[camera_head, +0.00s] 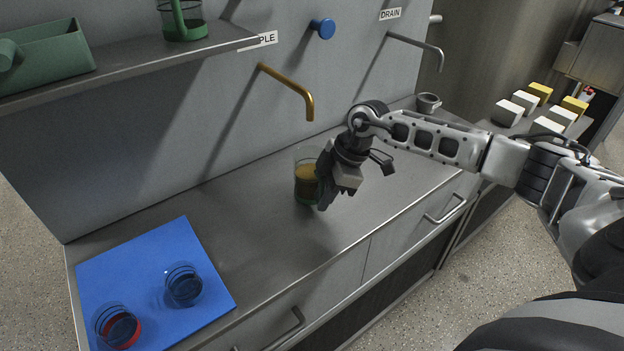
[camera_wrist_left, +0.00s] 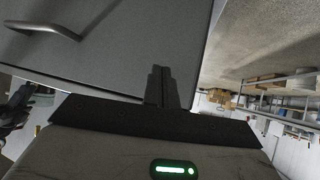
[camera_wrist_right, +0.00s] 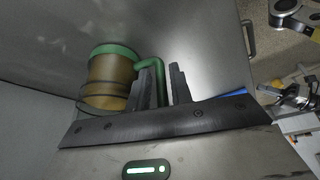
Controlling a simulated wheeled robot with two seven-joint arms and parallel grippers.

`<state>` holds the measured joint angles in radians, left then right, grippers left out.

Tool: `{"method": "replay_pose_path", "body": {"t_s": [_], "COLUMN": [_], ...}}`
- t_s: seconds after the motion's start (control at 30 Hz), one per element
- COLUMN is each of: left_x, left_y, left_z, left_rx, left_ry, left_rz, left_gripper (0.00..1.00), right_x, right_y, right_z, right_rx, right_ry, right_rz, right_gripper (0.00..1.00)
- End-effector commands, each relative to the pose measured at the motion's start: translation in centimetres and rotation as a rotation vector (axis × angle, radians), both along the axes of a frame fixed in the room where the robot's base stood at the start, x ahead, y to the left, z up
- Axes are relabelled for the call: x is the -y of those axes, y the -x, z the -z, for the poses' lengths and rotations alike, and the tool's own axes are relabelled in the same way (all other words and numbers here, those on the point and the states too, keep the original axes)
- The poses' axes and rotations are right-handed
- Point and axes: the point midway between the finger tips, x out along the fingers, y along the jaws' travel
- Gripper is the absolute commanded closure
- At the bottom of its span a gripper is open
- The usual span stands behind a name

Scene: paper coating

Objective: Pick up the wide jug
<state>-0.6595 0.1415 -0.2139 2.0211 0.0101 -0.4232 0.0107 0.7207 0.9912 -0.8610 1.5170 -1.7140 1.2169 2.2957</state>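A clear glass jug (camera_head: 305,182) with amber contents, a green base and a green handle stands on the counter below the yellow tap. In the right wrist view the jug (camera_wrist_right: 107,80) looks broad, and its green handle (camera_wrist_right: 160,72) runs between my right fingers. My right gripper (camera_head: 324,190) is at the jug's right side; in the right wrist view the gripper (camera_wrist_right: 163,85) has its fingers apart, with a gap beside the handle. My left gripper (camera_wrist_left: 163,86) has its fingertips together and holds nothing; it is beside a grey cabinet front, outside the head view.
A blue mat (camera_head: 150,265) at the front left holds a blue-marked glass vessel (camera_head: 184,285) and a red-marked one (camera_head: 119,328). A shelf (camera_head: 130,66) above carries a green-handled jug (camera_head: 182,22) and a green bin (camera_head: 50,55). A grey cup (camera_head: 428,103) stands at the back right.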

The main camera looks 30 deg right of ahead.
Motion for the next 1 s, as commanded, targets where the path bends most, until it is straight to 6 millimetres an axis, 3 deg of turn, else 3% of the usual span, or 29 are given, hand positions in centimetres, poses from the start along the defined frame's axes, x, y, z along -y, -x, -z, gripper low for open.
{"method": "replay_pose_path", "body": {"t_s": [0.1,0.2,0.67,0.87,1.0], "left_x": [0.0,0.0,-0.1,-0.1,-0.1], "left_y": [-0.2,-0.3,-0.4,-0.2,0.1], "left_z": [0.0,-0.1,-0.4,0.1,0.3], "left_rx": [0.003,0.005,0.013,0.009,0.0], "left_ry": [-0.001,-0.001,0.0,0.0,0.0], "left_rz": [0.0,-0.001,-0.001,0.001,0.003], "left_gripper": [1.0,1.0,1.0,1.0,1.0], "right_x": [0.0,0.0,0.0,0.1,0.5], "right_y": [0.0,0.0,-0.1,-0.1,2.1], "right_z": [0.0,0.0,-0.6,-3.0,-5.7], "right_rx": [0.0,0.0,0.004,0.007,0.006], "right_ry": [0.0,0.0,0.0,0.001,0.006], "right_rz": [0.0,0.0,-0.001,-0.001,-0.002], "right_gripper": [0.78,1.0,1.0,1.0,1.0]}}
